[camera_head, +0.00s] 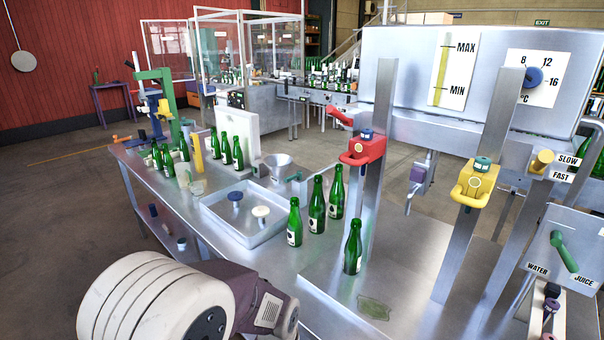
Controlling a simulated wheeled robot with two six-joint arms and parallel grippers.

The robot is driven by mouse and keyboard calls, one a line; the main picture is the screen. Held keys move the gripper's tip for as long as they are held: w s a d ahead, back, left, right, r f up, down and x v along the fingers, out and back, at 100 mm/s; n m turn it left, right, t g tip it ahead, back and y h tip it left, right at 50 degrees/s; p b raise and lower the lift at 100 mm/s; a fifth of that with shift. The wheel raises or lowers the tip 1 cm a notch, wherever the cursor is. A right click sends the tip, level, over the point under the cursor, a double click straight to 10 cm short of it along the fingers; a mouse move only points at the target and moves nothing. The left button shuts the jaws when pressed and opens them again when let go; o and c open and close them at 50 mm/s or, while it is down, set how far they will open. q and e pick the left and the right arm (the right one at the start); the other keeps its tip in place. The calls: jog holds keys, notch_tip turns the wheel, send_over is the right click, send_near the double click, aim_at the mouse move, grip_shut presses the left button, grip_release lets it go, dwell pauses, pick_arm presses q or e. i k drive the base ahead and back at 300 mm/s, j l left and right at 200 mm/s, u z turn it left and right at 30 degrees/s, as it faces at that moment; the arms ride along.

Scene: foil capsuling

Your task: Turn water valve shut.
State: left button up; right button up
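A grey panel (535,247) at the right edge bears the words WATER on its left and JUICE on its right. A green lever handle (565,252) is mounted on it. The lever slants down to the right, its lower end nearer the JUICE label. No other part is labelled as a water valve. One of my arms shows at the bottom left, far from the panel, with a white link and a dark link.
A steel workbench (205,213) carries several green bottles, a tray (213,199) and a bowl (277,166). Upright metal posts hold a red clamp (362,150) and a yellow clamp (474,185) left of the panel. A gauge board (400,50) stands behind.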

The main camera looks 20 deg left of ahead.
aim_at(298, 175)
jog(key=i+j, duration=0.15)
jog(key=j, duration=0.25)
jog(key=i+j, duration=0.1)
jog(key=j, duration=0.35)
jog(key=i+j, duration=0.15)
jog(key=j, duration=0.25)
jog(key=i+j, duration=0.1)
jog(key=j, duration=0.3)
jog(key=i+j, duration=0.15)
jog(key=j, duration=0.3)
jog(key=i+j, duration=0.1)
jog(key=j, duration=0.3)
jog(key=z, duration=0.05)
